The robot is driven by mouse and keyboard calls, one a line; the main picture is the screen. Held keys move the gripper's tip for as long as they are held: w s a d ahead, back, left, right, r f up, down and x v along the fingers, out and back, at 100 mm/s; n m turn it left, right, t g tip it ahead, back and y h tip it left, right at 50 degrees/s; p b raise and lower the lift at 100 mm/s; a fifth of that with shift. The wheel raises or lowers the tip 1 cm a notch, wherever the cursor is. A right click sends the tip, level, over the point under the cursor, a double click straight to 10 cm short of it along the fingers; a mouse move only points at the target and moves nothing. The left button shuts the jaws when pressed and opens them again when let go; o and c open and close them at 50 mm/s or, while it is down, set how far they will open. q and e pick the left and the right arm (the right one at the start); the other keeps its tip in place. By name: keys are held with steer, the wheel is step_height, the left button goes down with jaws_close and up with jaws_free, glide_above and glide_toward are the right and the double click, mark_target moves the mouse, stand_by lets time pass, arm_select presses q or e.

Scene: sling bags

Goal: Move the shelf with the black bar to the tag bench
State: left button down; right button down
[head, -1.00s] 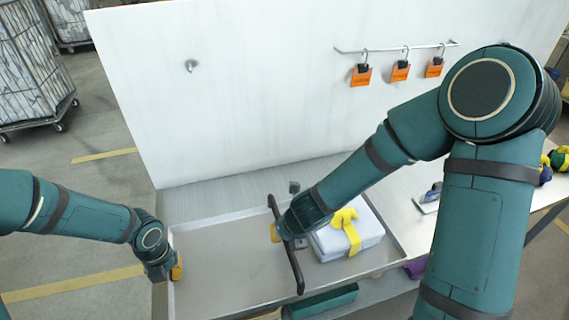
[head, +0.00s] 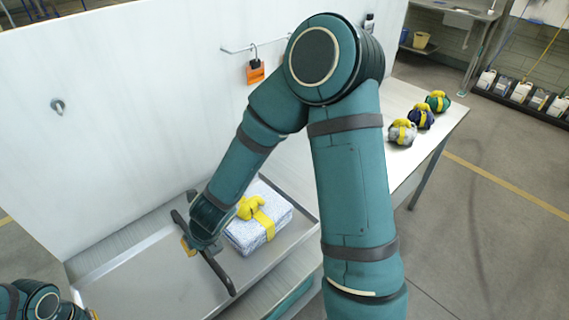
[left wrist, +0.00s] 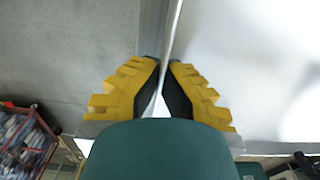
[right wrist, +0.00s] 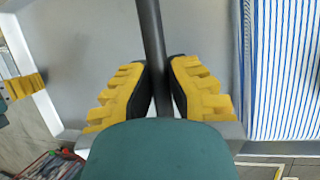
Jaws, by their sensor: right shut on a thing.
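The shelf (head: 165,285) is a shallow grey metal tray with a raised rim, low in the head view against a white panel. The black bar (head: 222,275) runs across it. My right gripper (head: 188,245) is shut on the bar; the right wrist view shows the bar (right wrist: 152,35) between the fingers (right wrist: 158,62). A patterned bundle with a yellow strap (head: 268,232) lies on the tray right of the bar. My left gripper (head: 92,314) is at the lower left, mostly cut off. In the left wrist view its fingers (left wrist: 163,62) close on a thin pale rim (left wrist: 173,25).
A white bench top (head: 400,105) extends right, with strapped bundles (head: 402,132) on it. An orange tag (head: 255,72) hangs from a rail on the white panel (head: 130,100); my right arm hides part of it. Open floor (head: 470,220) lies to the right.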

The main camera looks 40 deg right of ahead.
mark_target(200, 258)
arm_select(q)
steer(key=shift+d+f, duration=0.1)
steer(key=shift+f, duration=0.05)
arm_select(e)
steer(key=shift+a+f, duration=0.1)
steer(key=shift+f, duration=0.05)
